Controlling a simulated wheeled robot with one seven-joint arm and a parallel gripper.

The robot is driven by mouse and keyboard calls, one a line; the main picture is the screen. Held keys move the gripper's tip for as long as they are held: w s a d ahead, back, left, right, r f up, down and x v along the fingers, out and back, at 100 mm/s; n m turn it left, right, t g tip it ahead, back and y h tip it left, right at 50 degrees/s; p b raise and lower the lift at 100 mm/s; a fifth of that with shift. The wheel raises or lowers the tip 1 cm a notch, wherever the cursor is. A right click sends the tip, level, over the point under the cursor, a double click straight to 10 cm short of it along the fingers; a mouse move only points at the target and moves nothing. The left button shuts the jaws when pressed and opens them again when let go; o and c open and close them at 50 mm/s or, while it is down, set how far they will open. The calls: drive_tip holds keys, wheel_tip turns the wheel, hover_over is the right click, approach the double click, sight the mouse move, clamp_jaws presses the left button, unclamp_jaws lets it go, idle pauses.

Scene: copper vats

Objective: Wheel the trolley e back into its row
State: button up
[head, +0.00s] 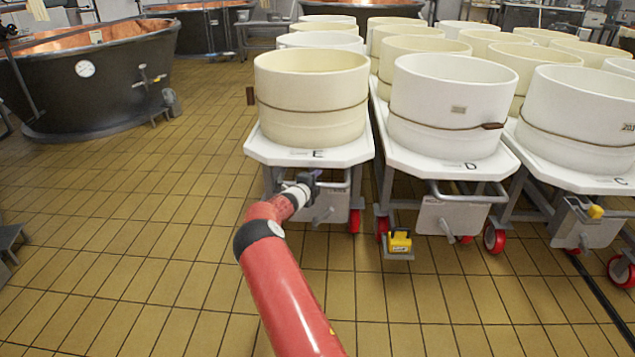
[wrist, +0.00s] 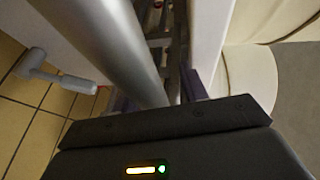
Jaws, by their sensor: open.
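Trolley E (head: 275,153) has a white top lettered "E" on a grey metal frame and carries a cream tub (head: 310,85) with a brown band. It stands at the left front of the rows, beside trolley D. My red arm reaches up to its front, and my gripper (head: 316,176) is at the grey bar under the front edge. In the wrist view the bar (wrist: 110,45) runs down toward the space between my open fingers (wrist: 155,95). The gripper body hides whether the fingers touch the bar. Trolley E's far wheels are mostly hidden.
Trolley D (head: 447,160) stands close on the right with a yellow block (head: 399,241) low at its front; trolley C (head: 612,183) is beyond it. More tubs stand behind. A copper vat (head: 60,85) is at the left. The tiled floor (head: 140,230) between is clear.

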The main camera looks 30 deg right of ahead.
drive_tip(key=v, duration=0.7)
drive_tip(key=shift+s+a+r, duration=0.15)
drive_tip(key=shift+s+a, duration=0.05)
drive_tip(key=shift+a, duration=0.05)
